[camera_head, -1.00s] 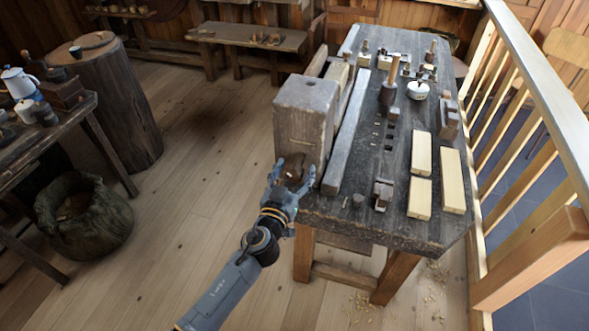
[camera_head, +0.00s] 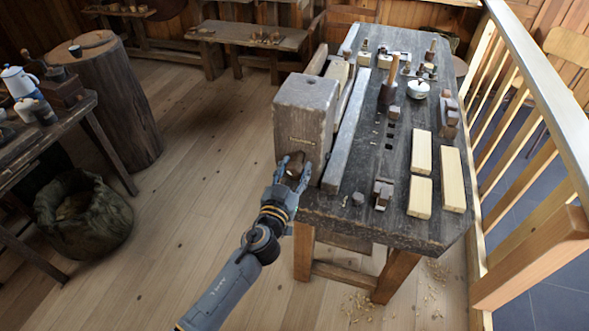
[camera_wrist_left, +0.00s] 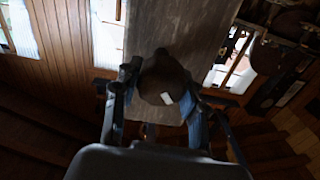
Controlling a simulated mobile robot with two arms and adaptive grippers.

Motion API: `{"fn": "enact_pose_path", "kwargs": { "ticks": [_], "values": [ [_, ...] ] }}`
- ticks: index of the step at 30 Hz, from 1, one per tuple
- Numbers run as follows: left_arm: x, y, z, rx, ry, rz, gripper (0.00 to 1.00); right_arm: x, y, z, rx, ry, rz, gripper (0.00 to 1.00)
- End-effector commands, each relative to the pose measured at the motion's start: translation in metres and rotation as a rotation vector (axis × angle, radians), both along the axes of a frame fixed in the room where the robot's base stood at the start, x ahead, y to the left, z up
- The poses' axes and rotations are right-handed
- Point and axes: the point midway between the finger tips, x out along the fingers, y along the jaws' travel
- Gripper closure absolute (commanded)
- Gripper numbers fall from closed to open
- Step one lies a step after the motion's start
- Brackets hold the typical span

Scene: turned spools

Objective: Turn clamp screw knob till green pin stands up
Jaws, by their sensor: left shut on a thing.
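The dark brown clamp screw knob (camera_head: 294,166) sits low on the front of the big wooden clamp block (camera_head: 302,125) at the bench's near left corner. My left gripper (camera_head: 294,172) comes from below and is shut on the knob, a finger on either side. In the left wrist view the knob (camera_wrist_left: 163,72) is a dark round shape between the fingers, with a small pale mark on its face. I cannot make out a green pin in either view. My right gripper is not in view.
A sack (camera_head: 85,220) and a side table stand at the left. The floor between is clear.

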Motion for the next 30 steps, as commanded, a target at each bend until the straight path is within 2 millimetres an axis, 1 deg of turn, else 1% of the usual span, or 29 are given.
{"fn": "enact_pose_path", "kwargs": {
  "ticks": [12, 30],
  "values": [
    [-0.001, -0.002, -0.002, 0.335, -0.109, 0.000, 0.89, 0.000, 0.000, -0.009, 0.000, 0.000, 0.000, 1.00],
    [-0.002, -0.004, -0.004, 0.880, -0.284, -0.001, 0.89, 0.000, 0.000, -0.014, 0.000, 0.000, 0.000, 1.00]
  ]
}}
